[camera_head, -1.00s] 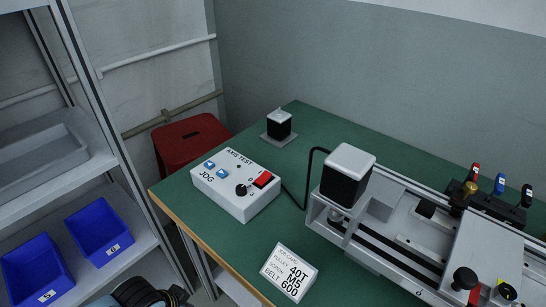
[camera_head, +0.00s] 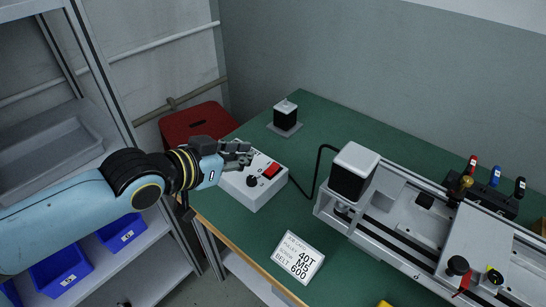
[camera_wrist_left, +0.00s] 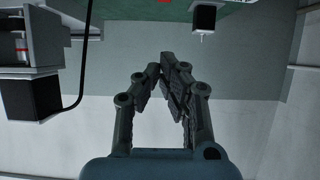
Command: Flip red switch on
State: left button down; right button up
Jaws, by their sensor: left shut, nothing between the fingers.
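The red switch (camera_head: 271,171) sits on the top right part of the white control box (camera_head: 262,193), beside a black knob (camera_head: 252,181). The box lies on the green table. My left gripper (camera_head: 248,152) is shut and empty, over the back left part of the box, to the left of the red switch. It hides the box's lettering and the blue buttons. In the left wrist view the gripper's fingertips (camera_wrist_left: 168,60) come together with nothing between them. Whether the gripper touches the box cannot be told. My right gripper is not in view.
A small motor block (camera_head: 285,116) stands behind the box. A black cable (camera_head: 318,170) runs from the box towards the gantry (camera_head: 400,225) on the right. A label plate (camera_head: 298,257) lies in front. A red stool (camera_head: 197,122) stands beyond the table's left edge.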

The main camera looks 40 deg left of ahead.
pick_arm(q)
jog(key=b, duration=0.2)
send_over(273, 170)
jog(key=s, duration=0.2)
notch_tip(273, 170, down, 4)
jog(key=shift+w+f, duration=0.1)
jog(key=shift+w, duration=0.05)
jog(key=shift+w+f, duration=0.3)
jog(key=shift+f, duration=0.35)
jog(key=shift+w+f, duration=0.25)
jog(key=shift+f, duration=0.35)
jog(key=shift+w+f+b, duration=0.25)
jog(key=shift+f+b, duration=0.05)
jog(key=shift+f, duration=0.4)
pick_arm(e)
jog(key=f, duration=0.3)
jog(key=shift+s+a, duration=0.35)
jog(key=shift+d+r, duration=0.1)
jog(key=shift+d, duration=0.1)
